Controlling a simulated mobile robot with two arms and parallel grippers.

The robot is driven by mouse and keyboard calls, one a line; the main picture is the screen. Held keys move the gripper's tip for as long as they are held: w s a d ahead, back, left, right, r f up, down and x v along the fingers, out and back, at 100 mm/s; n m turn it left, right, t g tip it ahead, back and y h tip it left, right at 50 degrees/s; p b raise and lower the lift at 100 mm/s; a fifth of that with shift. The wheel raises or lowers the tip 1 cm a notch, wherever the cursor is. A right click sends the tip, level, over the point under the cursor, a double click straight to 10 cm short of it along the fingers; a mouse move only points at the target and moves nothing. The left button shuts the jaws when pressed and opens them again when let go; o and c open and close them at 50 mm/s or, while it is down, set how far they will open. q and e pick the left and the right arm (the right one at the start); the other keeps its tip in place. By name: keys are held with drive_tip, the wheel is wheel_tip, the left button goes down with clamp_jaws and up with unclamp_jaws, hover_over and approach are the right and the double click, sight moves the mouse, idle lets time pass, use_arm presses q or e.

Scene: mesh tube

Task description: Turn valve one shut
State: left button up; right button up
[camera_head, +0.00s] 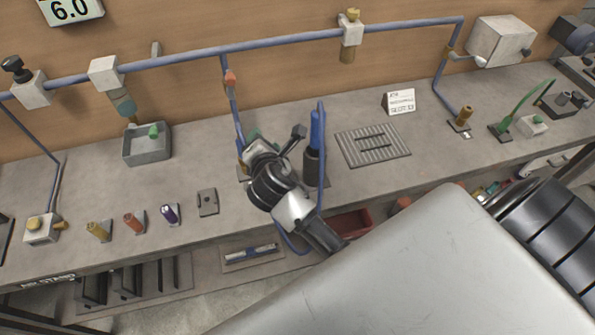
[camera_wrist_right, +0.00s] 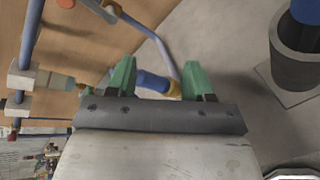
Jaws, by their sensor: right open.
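In the head view, valve blocks sit along the blue pipe: one with a black handle (camera_head: 30,88), a white one (camera_head: 104,74) and one with a yellow knob (camera_head: 350,29). An orange fitting (camera_head: 230,79) is on a pipe branch dropping to the bench. I cannot tell which is valve one. My right gripper (camera_head: 247,143) is at the foot of this branch, partly hidden by its own wrist. In the right wrist view the green fingers (camera_wrist_right: 154,80) are open, with a blue pipe end and yellowish fitting (camera_wrist_right: 160,83) between or behind them; contact is unclear. My left gripper is not in view.
A dark holder with a blue tool (camera_head: 313,152) stands just right of my right gripper, also in the wrist view (camera_wrist_right: 296,55). A grey bin (camera_head: 147,150), small coloured fittings (camera_head: 134,222) and a ribbed plate (camera_head: 373,144) are on the bench.

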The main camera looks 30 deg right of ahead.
drive_tip(key=s+d+f+m+g+y, duration=0.1)
drive_tip(key=s+f+m+g, duration=0.4)
drive_tip(key=s+f+m, duration=0.6)
drive_tip(key=shift+s+f+g+y+b, duration=0.35)
drive_tip(key=shift+s+f+y, duration=0.3)
drive_tip(key=shift+s, duration=0.3)
drive_tip(key=shift+d+r, duration=0.1)
